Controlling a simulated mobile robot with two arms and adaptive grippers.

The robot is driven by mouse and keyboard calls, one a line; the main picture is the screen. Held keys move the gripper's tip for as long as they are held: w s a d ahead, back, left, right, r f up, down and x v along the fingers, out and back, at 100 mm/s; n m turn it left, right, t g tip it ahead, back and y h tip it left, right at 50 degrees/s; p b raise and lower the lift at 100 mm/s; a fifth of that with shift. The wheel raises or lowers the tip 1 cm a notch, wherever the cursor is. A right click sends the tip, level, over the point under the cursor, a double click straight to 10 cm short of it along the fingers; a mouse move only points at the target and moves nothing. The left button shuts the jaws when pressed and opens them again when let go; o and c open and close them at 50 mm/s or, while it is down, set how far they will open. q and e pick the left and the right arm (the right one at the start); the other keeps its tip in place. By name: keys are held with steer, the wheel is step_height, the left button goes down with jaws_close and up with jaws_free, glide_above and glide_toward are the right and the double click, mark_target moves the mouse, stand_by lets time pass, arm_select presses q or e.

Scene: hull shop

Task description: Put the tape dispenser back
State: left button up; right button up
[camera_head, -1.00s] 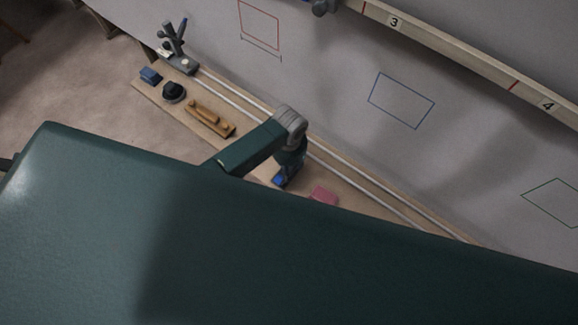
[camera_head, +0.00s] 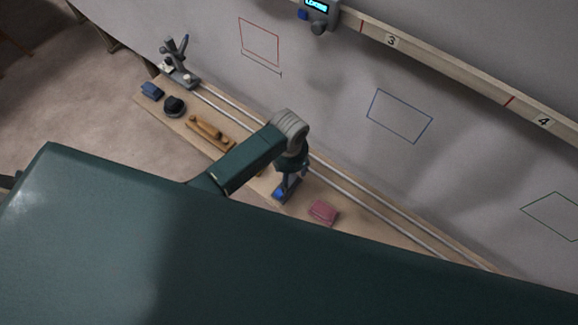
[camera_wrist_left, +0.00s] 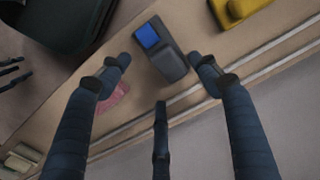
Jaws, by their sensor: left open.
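My left gripper (camera_head: 288,184) is open above the bench, over a dark grey block with a blue top face (camera_head: 283,191). In the left wrist view this grey and blue thing (camera_wrist_left: 174,62) lies between and just beyond the spread fingers (camera_wrist_left: 159,72), apart from them as far as I can see. I cannot tell surely whether it is the tape dispenser. A black rounded object (camera_head: 174,105) stands farther left on the bench. Dark finger-like shapes (camera_wrist_left: 14,72) at the left edge of the wrist view may be my right gripper.
A blue block (camera_head: 151,91) and a grey stand (camera_head: 178,66) are at the far left. Two pale rails run along the bench (camera_head: 375,232) by the wall. A display unit (camera_head: 319,14) sits on the upper beam.

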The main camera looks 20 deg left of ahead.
arm_select(q)
step_height(320, 180, up, 7)
stand_by(0.3)
stand_by(0.4)
